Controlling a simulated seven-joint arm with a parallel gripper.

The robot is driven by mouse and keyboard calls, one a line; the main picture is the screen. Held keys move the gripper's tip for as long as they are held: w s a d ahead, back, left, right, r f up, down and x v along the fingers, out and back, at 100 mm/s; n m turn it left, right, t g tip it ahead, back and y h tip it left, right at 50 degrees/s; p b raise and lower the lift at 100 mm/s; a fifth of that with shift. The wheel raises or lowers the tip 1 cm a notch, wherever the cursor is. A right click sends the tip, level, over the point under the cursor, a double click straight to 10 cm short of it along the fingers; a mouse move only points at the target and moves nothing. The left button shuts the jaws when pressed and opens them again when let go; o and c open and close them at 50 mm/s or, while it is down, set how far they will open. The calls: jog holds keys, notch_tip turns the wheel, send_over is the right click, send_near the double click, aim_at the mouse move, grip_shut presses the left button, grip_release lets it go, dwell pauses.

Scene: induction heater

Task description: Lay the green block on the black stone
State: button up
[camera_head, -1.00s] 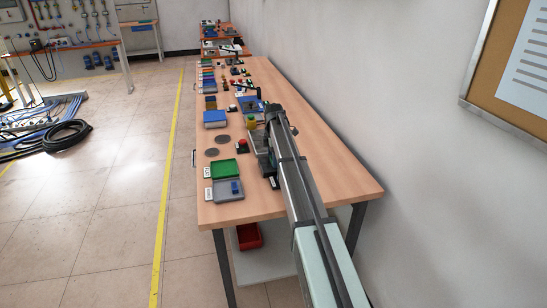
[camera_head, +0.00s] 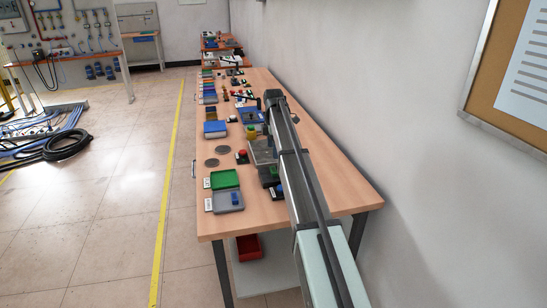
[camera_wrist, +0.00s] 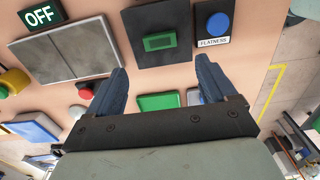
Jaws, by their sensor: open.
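In the wrist view the green block (camera_wrist: 160,42) lies flat on the black stone (camera_wrist: 176,20), a dark square slab, near the middle of its lower half. In the head view the black stone (camera_head: 267,181) is partly hidden by my arm, and the block is too small to make out clearly. My gripper (camera_wrist: 162,66) is open and empty. Its two blue-grey fingers are spread wide, and the block shows beyond and between the tips, apart from them.
A blue button (camera_wrist: 217,22) labelled FLATNESS is beside the stone. A grey two-panel plate (camera_wrist: 70,52) with an OFF sign (camera_wrist: 42,15) is on the other side. A red button (camera_head: 241,156), a green tray (camera_head: 224,179) and a grey tray (camera_head: 222,206) stand nearby.

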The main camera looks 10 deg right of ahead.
jog(key=shift+r, duration=1.15)
dwell(1.1)
